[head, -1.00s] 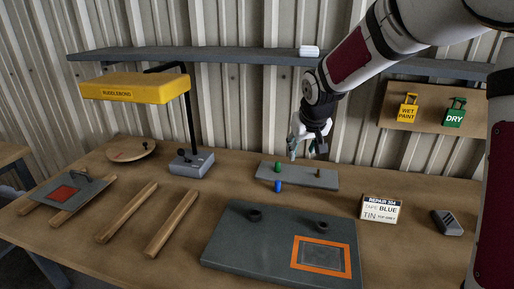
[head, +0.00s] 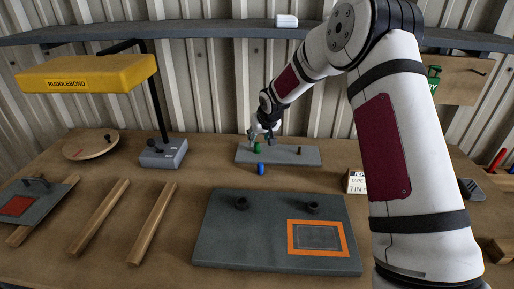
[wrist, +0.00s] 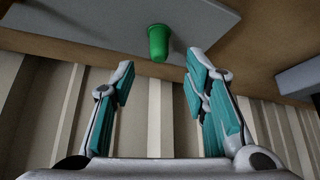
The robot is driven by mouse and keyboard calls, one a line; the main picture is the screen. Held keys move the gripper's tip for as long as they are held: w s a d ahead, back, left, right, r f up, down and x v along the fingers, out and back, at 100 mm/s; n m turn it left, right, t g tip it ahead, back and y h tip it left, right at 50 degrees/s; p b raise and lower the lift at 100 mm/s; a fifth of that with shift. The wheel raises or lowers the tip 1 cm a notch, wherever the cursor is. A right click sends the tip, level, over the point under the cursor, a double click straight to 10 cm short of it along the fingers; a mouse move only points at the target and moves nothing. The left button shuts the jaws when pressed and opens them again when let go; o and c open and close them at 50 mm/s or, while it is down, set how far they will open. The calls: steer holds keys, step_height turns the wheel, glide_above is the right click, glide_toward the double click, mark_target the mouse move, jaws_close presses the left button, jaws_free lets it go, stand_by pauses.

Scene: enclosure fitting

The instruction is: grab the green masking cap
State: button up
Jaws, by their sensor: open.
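The green masking cap (head: 257,148) stands on a small grey plate (head: 301,155) at the back of the bench. In the wrist view the green cap (wrist: 158,43) shows just beyond and between the fingertips, apart from both. My gripper (head: 263,136) is at the cap, close above or behind it in the head view; the wrist view shows its two teal-padded fingers (wrist: 162,75) spread open and empty. A blue cap (head: 261,169) stands on the bench in front of the plate. A small dark peg with a brownish top (head: 299,150) stands on the plate to the right.
A large grey panel (head: 215,238) with an orange-framed window lies in front. A yellow lamp (head: 88,73) on a grey base (head: 163,153) stands left. Wooden bars (head: 152,224) lie front left. My arm partly hides a label card (head: 356,182).

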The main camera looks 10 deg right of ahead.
mark_target(257, 143)
steer(key=shift+x, duration=2.75)
steer(key=c, duration=0.8)
